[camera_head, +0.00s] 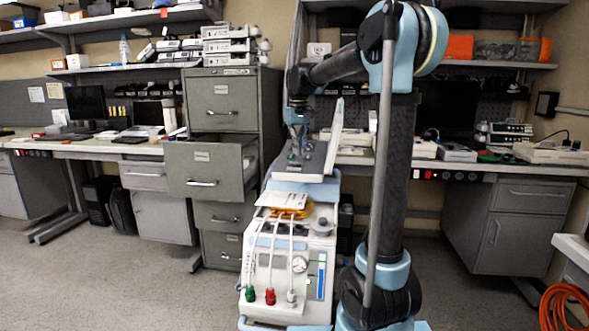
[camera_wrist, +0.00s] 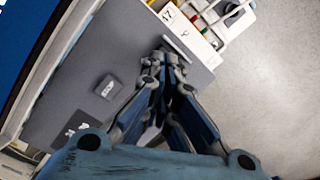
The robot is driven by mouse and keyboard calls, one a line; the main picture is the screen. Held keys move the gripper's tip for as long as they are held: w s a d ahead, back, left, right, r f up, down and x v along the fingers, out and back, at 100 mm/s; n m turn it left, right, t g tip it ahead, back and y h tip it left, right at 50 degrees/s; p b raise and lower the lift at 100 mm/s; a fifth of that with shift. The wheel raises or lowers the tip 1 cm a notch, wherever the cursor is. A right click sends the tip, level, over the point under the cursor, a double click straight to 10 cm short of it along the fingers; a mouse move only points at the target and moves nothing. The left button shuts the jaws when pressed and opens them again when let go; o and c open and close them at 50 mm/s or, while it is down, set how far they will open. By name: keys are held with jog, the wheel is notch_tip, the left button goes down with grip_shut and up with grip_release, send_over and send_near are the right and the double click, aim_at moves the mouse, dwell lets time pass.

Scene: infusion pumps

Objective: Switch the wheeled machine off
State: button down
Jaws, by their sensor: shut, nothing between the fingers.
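The wheeled machine (camera_head: 325,245) stands in front of the drawers, white with light blue trim, with hoses and coloured connectors on its front. Its grey top panel (camera_head: 312,168) lies below a raised screen (camera_head: 336,125) seen nearly edge-on. In the wrist view the grey panel (camera_wrist: 65,100) carries a grey square button (camera_wrist: 108,87) with lettering, perhaps STOP, and a dark marked patch (camera_wrist: 75,128). My gripper (camera_head: 296,152) points down over the panel; in the wrist view its fingertips (camera_wrist: 168,52) are shut and empty near the panel's edge, to the upper right of the button. Whether they touch is unclear.
A grey filing cabinet (camera_head: 222,105) with one open drawer (camera_head: 205,170) stands behind and left of the machine. Benches (camera_head: 90,148) line the wall. An orange hose (camera_head: 562,308) lies coiled at the lower right. The floor (camera_head: 110,280) at front left is clear.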

aim_at(298, 166)
jog(key=shift+r, duration=1.7)
